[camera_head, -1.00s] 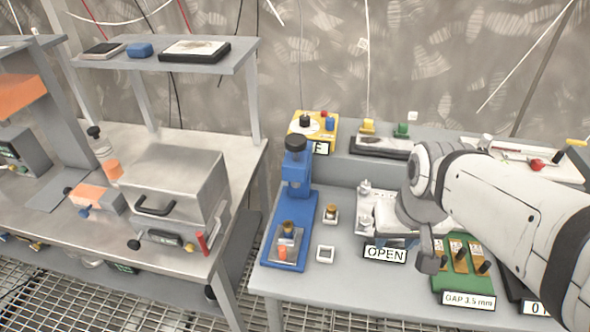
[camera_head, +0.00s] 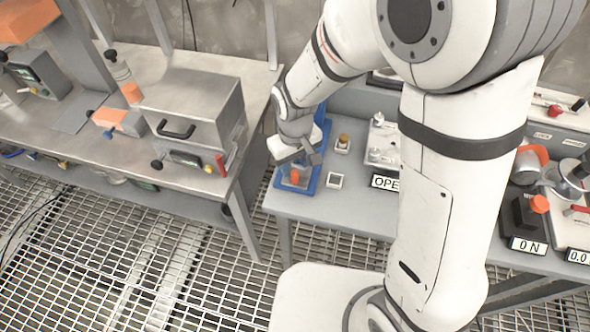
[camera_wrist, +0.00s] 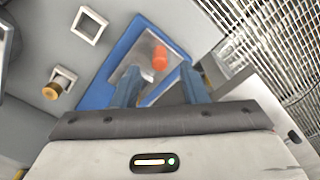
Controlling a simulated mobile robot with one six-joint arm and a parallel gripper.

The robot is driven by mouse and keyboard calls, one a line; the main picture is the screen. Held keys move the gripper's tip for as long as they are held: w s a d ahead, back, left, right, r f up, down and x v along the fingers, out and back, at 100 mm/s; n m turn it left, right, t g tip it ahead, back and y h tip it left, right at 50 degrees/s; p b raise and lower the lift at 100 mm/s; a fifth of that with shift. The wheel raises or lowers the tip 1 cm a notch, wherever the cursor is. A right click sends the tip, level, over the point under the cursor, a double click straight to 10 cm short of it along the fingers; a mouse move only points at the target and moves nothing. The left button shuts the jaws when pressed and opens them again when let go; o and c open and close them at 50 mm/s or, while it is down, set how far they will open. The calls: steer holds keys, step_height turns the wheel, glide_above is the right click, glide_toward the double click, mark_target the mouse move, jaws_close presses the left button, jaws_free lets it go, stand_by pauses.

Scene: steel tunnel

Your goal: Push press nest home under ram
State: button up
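The blue press base (camera_head: 311,181) stands on the left end of the grey table; my arm and gripper hide its column and ram. The nest is a metal plate on this base, with an orange knob (camera_head: 295,176) near the front edge. In the wrist view, the plate (camera_wrist: 131,74) and orange knob (camera_wrist: 160,57) show ahead of my fingers. My gripper (camera_head: 304,160) is over the press just behind the knob. In the wrist view its two fingers (camera_wrist: 161,72) are apart, with the knob beyond the gap; I cannot tell whether they touch anything.
A white holder with a brass-topped piece (camera_head: 342,142) and an empty square frame (camera_head: 334,181) stand right of the press. The OPEN sign (camera_head: 385,182) is farther right. A steel bench (camera_head: 248,130) with a metal box (camera_head: 195,105) stands left, across a gap over grating.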

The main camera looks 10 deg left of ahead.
mark_target(295, 173)
step_height(295, 173, down, 5)
steer(key=shift+r, duration=0.1)
stand_by(0.3)
jaws_close()
stand_by(0.5)
